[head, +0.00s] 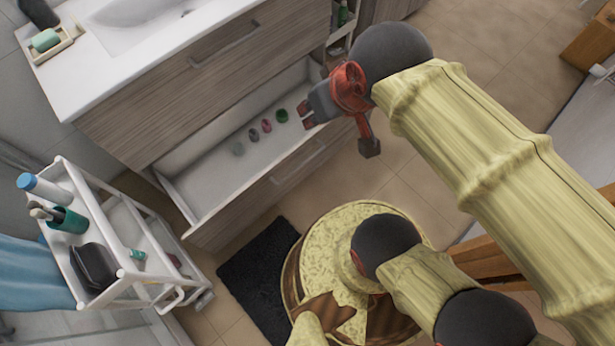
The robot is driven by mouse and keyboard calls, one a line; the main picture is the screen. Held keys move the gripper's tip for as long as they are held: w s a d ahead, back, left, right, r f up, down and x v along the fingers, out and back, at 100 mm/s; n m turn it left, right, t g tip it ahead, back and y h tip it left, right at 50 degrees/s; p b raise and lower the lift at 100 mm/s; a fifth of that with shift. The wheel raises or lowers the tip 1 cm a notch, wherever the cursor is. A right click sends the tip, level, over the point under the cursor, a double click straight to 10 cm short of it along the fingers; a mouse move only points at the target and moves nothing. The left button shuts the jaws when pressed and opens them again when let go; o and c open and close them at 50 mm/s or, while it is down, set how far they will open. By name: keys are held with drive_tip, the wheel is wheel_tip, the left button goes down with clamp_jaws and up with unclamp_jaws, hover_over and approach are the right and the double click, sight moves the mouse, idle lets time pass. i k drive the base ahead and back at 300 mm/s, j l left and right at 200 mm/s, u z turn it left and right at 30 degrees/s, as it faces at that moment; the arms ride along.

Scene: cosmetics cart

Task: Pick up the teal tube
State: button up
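The white cart (112,262) stands at the left. A small teal item (137,255), which looks like a tube, lies on its lower level, partly hidden by the frame. On the top tray, a teal cup (70,222) holds brushes, and a pale cylinder with a blue cap (42,189) is behind it. I cannot tell for sure which of these teal things is the tube. My gripper (305,114) is over the right end of the open drawer, well to the right of the cart. Its red-tipped fingers look apart, with nothing between them.
A dark pouch (94,264) sits on the cart's top tray. A dark mat (250,280) lies on the floor between cart and my base. A blue towel (30,275) hangs at the left.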

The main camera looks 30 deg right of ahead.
sight(136, 255)
drive_tip(key=u, duration=1.9)
drive_tip(key=k+j, duration=0.05)
